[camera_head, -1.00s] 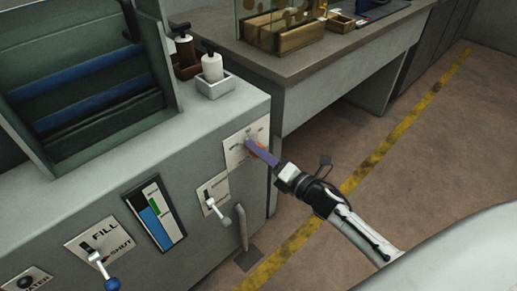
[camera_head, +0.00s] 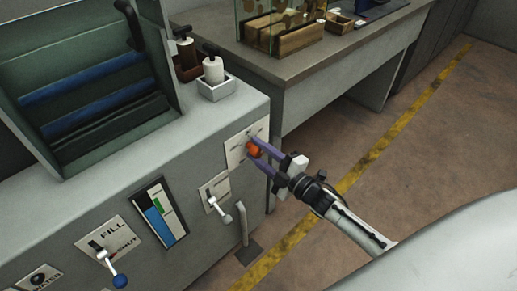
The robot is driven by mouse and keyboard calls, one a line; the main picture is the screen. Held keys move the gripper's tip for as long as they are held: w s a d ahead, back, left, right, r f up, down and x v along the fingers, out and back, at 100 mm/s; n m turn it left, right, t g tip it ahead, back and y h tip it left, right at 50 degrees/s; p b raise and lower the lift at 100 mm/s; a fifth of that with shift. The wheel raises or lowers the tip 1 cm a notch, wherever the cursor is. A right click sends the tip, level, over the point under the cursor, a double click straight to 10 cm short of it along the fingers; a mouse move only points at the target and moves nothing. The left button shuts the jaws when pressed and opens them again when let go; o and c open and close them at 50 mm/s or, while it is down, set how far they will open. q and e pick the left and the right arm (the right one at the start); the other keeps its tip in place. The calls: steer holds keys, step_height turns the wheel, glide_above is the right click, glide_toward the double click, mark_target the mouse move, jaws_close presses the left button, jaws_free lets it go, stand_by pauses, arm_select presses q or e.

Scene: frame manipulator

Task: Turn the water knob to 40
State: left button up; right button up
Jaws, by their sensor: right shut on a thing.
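An orange knob (camera_head: 254,151) sits on a white dial plate (camera_head: 236,155) at the right end of the grey machine's front. The marks on the plate are too small to read. My right gripper (camera_head: 258,153) reaches in from the right, with one purple finger above the knob and one below it. It is shut on the knob. The fingers hide part of the plate and the knob's pointer. My left gripper is not in view.
A white-handled lever (camera_head: 225,217) is left of and below the knob. A blue-tipped FILL/SHUT lever (camera_head: 119,281) and a blue level gauge (camera_head: 155,213) are farther left. A bent pipe (camera_head: 243,225) stands below. The floor to the right is clear.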

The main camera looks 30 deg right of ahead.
steer(key=shift+m, duration=1.2)
steer(key=shift+m+p, duration=0.45)
steer(key=shift+m, duration=0.45)
steer(key=o, duration=1)
steer(key=shift+o, duration=0.2)
steer(key=p+v, duration=0.1)
steer(key=v, duration=0.9)
steer(key=shift+s, duration=0.2)
